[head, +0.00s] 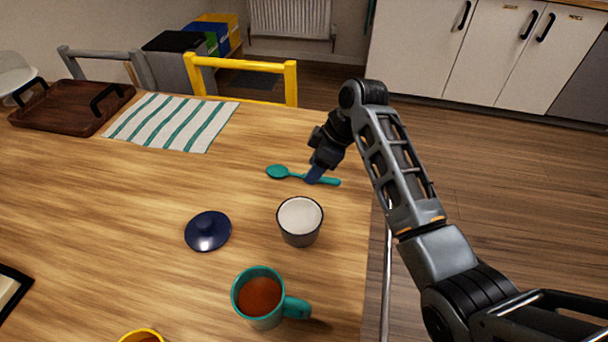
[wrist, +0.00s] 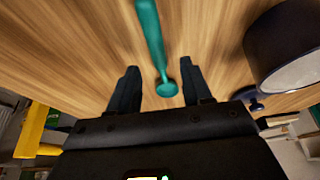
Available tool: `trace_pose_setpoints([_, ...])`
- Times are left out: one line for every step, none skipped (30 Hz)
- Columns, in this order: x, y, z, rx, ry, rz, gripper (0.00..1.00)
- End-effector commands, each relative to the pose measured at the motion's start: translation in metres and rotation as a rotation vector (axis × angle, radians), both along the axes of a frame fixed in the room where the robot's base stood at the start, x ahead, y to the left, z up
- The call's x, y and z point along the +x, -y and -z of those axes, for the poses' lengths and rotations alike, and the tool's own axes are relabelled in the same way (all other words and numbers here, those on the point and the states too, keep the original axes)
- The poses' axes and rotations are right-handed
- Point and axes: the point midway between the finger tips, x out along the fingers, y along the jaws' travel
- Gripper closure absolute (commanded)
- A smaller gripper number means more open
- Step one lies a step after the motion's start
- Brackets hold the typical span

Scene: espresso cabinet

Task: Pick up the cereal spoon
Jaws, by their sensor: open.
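The teal cereal spoon lies flat on the wooden table, its bowl (head: 279,172) to the left and its handle (head: 329,181) to the right in the head view. My gripper (head: 313,179) points down at the handle, and its fingers hide part of it. In the wrist view, my gripper (wrist: 161,72) is open, with one finger on each side of the spoon (wrist: 151,30). I cannot tell the exact height of the fingertips above the table.
A dark cup with a white inside (head: 300,222) stands close in front of the spoon. A dark blue lid (head: 208,231) and a teal mug (head: 262,296) are nearby. A striped cloth (head: 171,121) and brown tray (head: 68,112) lie farther left. The table's right edge is close to the handle.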

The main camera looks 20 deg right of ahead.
Motion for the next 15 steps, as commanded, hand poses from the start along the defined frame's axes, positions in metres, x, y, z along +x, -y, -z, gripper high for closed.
trace_pose_setpoints([0.001,-0.003,0.007,0.0,-0.002,-0.001,0.51])
trace_pose_setpoints([0.002,-0.004,0.01,-0.001,-0.001,-0.001,0.51])
trace_pose_setpoints([0.003,-0.005,0.013,0.0,0.0,0.0,0.51])
trace_pose_setpoints([0.004,-0.005,0.015,0.0,0.0,0.0,0.51])
trace_pose_setpoints([0.004,-0.006,0.017,-0.001,-0.001,0.0,0.51])
trace_pose_setpoints([0.004,-0.006,0.018,0.0,0.0,0.0,0.51])
trace_pose_setpoints([0.004,-0.007,0.019,-0.001,0.001,-0.001,0.51])
trace_pose_setpoints([0.005,-0.007,0.019,-0.001,0.001,-0.001,0.51])
trace_pose_setpoints([0.005,-0.007,0.019,-0.001,0.001,-0.001,0.51])
trace_pose_setpoints([0.005,-0.007,0.019,-0.001,0.002,0.0,0.51])
trace_pose_setpoints([0.005,-0.007,0.019,-0.001,0.001,-0.001,0.51])
trace_pose_setpoints([0.004,-0.007,0.019,-0.001,0.001,-0.001,0.51])
trace_pose_setpoints([0.004,-0.007,0.019,-0.001,0.001,0.0,0.51])
trace_pose_setpoints([0.004,-0.007,0.019,-0.001,0.001,0.0,0.51])
trace_pose_setpoints([0.004,-0.007,0.019,-0.001,0.001,0.0,0.51])
